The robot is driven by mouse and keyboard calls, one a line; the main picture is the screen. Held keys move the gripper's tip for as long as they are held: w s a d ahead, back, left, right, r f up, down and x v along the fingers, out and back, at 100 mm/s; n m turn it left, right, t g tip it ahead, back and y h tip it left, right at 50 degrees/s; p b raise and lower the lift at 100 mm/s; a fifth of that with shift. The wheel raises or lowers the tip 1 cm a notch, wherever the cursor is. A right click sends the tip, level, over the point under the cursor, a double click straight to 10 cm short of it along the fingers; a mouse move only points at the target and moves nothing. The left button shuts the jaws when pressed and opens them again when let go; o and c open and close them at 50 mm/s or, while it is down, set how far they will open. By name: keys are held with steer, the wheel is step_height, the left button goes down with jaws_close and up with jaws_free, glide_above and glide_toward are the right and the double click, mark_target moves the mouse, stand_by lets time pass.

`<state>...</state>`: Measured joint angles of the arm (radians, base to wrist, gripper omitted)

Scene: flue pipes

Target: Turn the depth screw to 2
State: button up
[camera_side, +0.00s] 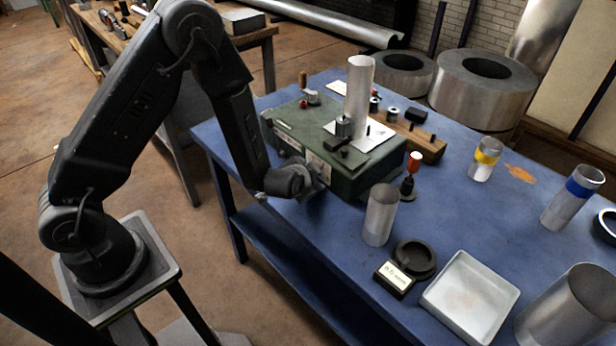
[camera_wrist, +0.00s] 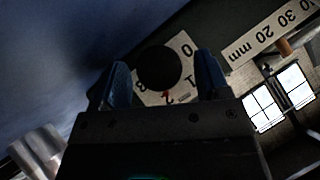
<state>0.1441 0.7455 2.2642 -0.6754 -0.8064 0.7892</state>
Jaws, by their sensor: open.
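The depth screw's dark round knob (camera_wrist: 159,68) stands in front of a pale dial plate (camera_wrist: 186,50) in the wrist view. The numbers 0, 1 and 3 show around it, partly covered, with a small red mark below the knob; I cannot tell the exact reading. My gripper (camera_wrist: 164,82) is open, with one blue fingertip on each side of the knob; I cannot tell whether they touch it. In the side view my gripper (camera_side: 318,182) is at the front face of the green machine (camera_side: 345,185), and my wrist hides the knob.
A scale strip marked in mm (camera_wrist: 270,32) lies beside the dial. A metal pipe (camera_side: 359,95) stands upright on the machine. A short pipe (camera_side: 381,215), a red-handled tool (camera_side: 413,165) and a white tray (camera_side: 468,300) stand nearby on the blue table (camera_side: 455,225).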

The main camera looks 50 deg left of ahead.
steer(key=v, duration=1.2)
steer(key=s+d+r+n+h, duration=0.1)
steer(key=d+r+h, duration=0.15)
steer(key=r, duration=0.35)
steer(key=s+d+r+h, duration=0.1)
steer(key=d+r+h, duration=0.1)
steer(key=r+h, duration=0.3)
steer(key=s+a+r+g+y, duration=0.1)
steer(key=s+a+r, duration=0.2)
steer(key=s, duration=0.4)
steer(key=s+a+r+n+g+y, duration=0.1)
steer(key=s+a+r+g, duration=0.1)
steer(key=s+r, duration=0.3)
steer(key=shift+s+a+r+n+g+y, duration=0.35)
steer(key=shift+s+a, duration=0.45)
steer(key=shift+s, duration=0.4)
